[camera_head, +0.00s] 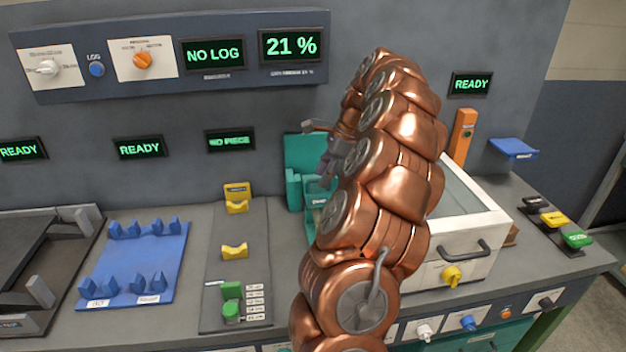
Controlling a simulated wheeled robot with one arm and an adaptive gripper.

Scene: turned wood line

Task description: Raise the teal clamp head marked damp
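The teal clamp (298,157) stands on the bench at the middle, against the back wall. A small label on its lower front seems to read damp, though my arm covers part of it. The clamp's right side is hidden behind my copper-coloured arm. My gripper (325,166) is at the clamp's upper right front, mostly hidden by my own arm. Only a small grey-purple part of it shows against the teal. Whether its fingers touch the clamp or are open or shut cannot be seen.
Left of the clamp are a grey plate with yellow V-rests (235,251) and a blue rack (128,285). A white box with a glass lid (462,240) stands right of my arm. The wall panel (170,62) shows "NO LOG" and "21 %". Bare bench lies between the rack and the grey plate.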

